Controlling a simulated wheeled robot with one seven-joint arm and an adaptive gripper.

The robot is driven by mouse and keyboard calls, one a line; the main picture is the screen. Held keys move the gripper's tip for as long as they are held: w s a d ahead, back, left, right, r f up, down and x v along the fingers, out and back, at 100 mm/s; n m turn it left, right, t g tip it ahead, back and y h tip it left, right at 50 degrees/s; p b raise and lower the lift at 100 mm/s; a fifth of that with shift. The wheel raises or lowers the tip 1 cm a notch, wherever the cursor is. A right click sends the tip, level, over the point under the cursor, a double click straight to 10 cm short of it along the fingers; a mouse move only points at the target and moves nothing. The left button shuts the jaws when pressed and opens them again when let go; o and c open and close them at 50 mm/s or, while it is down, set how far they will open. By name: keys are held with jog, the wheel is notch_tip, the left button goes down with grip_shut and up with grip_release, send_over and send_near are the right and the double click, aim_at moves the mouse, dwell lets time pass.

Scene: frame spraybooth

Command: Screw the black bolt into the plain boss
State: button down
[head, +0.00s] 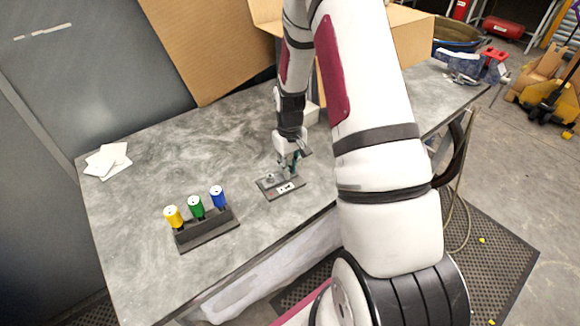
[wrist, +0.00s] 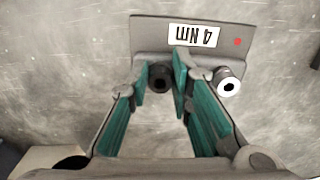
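A dark plate (head: 266,191) lies on the table; in the wrist view, the plate (wrist: 150,36) carries a "4 Nm" label and a red dot. My gripper (head: 291,170) is pointed down over its right part. The bolt's socket faces the camera. Beside it, to the right, stands a post with a white ring and dark hole (wrist: 228,86). The boss under the bolt is hidden, so I cannot tell how deep the bolt sits.
A dark rack (head: 209,232) with yellow (head: 173,217), green (head: 196,208) and blue (head: 218,197) cylinders stands left of the plate. White sheets (head: 107,160) lie at the far left. Cardboard boxes (head: 412,38) stand behind. The grey table (head: 150,215) is clear between them.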

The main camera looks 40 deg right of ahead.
jog(key=m, duration=0.2)
jog(key=shift+m, duration=0.3)
jog(key=c, duration=1.4)
grip_release()
notch_tip(320, 180, up, 12)
